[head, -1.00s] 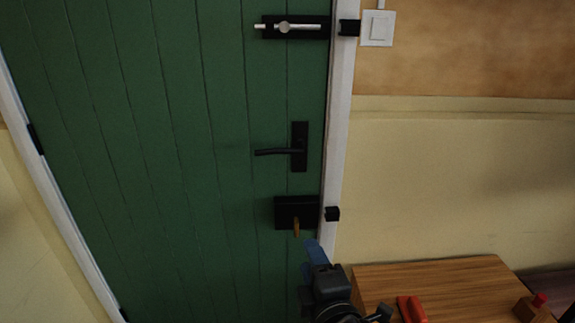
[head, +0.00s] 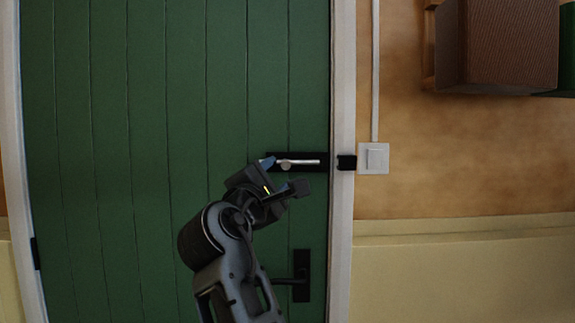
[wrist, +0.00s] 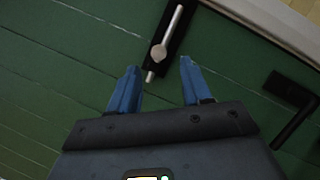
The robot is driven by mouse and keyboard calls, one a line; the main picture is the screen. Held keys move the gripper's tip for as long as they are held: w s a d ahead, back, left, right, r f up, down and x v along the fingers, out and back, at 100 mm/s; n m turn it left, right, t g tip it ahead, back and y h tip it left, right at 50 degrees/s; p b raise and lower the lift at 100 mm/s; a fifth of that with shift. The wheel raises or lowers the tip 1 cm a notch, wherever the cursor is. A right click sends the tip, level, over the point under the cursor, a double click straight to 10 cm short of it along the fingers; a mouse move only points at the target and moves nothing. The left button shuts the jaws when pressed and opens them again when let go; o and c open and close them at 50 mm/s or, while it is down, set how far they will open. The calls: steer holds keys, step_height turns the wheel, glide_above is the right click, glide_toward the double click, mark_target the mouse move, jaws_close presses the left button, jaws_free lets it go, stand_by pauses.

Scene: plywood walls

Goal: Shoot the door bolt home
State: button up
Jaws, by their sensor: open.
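The door bolt (head: 305,162) is a silver rod with a round knob on a black plate, high on the green door near its right edge. The rod's right end stops short of the black keeper (head: 346,162) on the white frame. My gripper (head: 276,175) is open and empty at the bolt's left end. In the wrist view, the blue fingertips (wrist: 158,66) are spread either side of the rod's tail, with the round knob (wrist: 158,52) just beyond them. I cannot tell whether they touch the rod.
A black lever handle (head: 301,275) is below the bolt, partly behind my arm; it also shows at the right in the wrist view (wrist: 290,92). A white switch (head: 374,158) sits right of the keeper. A brown box-like thing (head: 497,45) is at the upper right.

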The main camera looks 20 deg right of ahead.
mark_target(286, 165)
steer(key=p+x, duration=0.1)
steer(key=x, duration=0.6)
steer(key=shift+w+d+r, duration=0.15)
steer(key=shift+w+d, duration=0.05)
steer(key=shift+w, duration=0.05)
jaws_close()
stand_by(0.5)
